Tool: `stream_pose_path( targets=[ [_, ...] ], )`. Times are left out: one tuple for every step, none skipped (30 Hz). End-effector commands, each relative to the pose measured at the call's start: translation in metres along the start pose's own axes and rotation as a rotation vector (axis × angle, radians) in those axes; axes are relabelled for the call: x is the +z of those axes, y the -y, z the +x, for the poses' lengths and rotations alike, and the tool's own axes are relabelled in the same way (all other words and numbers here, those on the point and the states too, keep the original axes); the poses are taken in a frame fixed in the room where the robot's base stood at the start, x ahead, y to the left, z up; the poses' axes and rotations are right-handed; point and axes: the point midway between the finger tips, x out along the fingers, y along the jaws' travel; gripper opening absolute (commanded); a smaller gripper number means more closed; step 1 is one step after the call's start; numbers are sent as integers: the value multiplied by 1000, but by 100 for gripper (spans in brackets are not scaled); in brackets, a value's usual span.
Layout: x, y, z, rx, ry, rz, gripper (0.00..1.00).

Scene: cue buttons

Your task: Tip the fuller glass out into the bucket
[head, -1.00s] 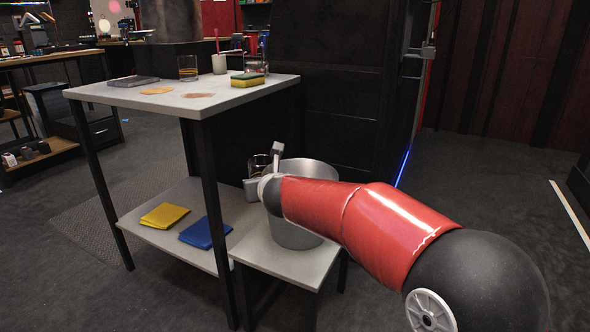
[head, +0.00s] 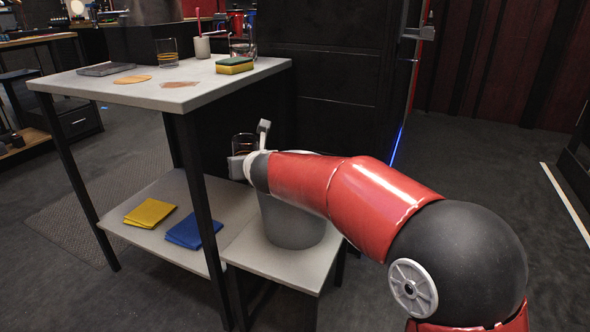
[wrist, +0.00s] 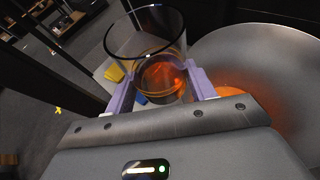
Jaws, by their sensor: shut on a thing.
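My gripper (wrist: 162,88) is shut on a clear glass (wrist: 147,40), its two purple fingers on either side. Amber liquid shows low in that glass. In the head view the held glass (head: 243,144) is partly hidden by my gripper and looks roughly upright, at the bucket's left side. The grey bucket (head: 290,226) stands on a low stand, its top hidden behind my arm. In the wrist view the bucket (wrist: 262,55) lies right of the glass, with an orange glow near the gripper. A second glass (head: 167,57) with some amber liquid stands on the tabletop.
The tall table (head: 150,92) carries a sponge (head: 234,65), a cup with a red stick (head: 203,48), a dark flat item (head: 107,69) and coasters. Yellow (head: 150,212) and blue (head: 190,231) cloths lie on the lower shelf. A table leg stands left of my gripper.

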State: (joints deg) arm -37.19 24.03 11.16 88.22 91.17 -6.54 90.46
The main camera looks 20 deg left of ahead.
Motion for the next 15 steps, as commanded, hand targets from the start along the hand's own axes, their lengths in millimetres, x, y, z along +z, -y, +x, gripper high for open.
stream_pose_path(
  targets=[
    [2,2,-1,6,2,17,26],
    [3,2,-2,11,2,30,26],
    [4,3,-2,20,2,49,26],
    [4,4,-2,26,1,64,26],
    [5,5,-3,32,1,80,26],
    [6,6,-3,42,2,103,26],
    [7,7,-4,48,1,121,26],
    [3,9,-2,56,0,139,26],
    [1,10,-1,66,0,165,26],
    [0,11,-1,74,-1,183,26],
    [0,12,-1,81,0,200,26],
    [0,13,0,92,0,224,26],
    [-1,14,0,99,-1,242,26],
    [-1,16,0,106,0,261,26],
    [0,17,-1,117,1,284,26]
  ],
)
